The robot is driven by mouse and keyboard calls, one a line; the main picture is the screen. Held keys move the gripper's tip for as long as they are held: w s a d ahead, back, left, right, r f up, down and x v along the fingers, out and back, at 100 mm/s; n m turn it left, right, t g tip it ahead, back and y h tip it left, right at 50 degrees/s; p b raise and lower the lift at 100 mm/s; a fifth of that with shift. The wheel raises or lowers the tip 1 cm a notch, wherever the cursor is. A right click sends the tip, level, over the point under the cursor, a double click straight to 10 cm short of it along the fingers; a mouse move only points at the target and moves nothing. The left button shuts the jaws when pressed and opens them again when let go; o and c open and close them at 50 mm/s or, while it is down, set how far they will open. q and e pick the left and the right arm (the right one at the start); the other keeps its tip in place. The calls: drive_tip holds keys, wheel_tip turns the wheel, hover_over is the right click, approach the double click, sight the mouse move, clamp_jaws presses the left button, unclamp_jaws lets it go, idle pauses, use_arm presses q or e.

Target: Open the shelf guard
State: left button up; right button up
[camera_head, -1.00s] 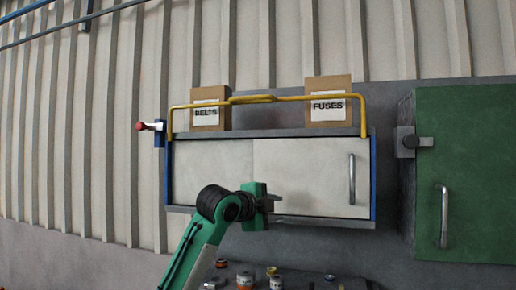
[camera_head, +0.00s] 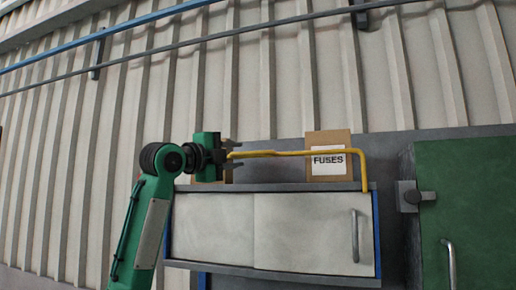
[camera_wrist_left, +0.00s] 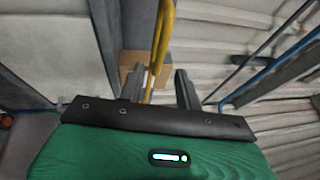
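The shelf guard is a yellow bar (camera_head: 295,153) along the top front of the wall cabinet (camera_head: 305,230). Its right end bends down to the cabinet, and its left part is hidden behind my arm. My right gripper is not in view.
A cardboard box marked FUSES (camera_head: 328,160) stands on the cabinet behind the bar. Another box (camera_head: 228,175) is mostly hidden behind my gripper. A green cabinet (camera_head: 470,200) is at the right. Rails (camera_head: 250,32) cross the corrugated wall above.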

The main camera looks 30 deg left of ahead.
sight(251, 153)
use_arm(q)
drive_tip(key=p+x, duration=0.4)
drive_tip(key=x, duration=0.4)
drive_tip(key=shift+w+d+r, duration=0.1)
drive_tip(key=shift+w+r, duration=0.05)
drive_tip(key=shift+w, duration=0.15)
drive_tip(key=shift+w+p, duration=0.3)
drive_tip(key=shift+w, duration=0.15)
clamp_jaws()
drive_tip(key=shift+s, duration=0.15)
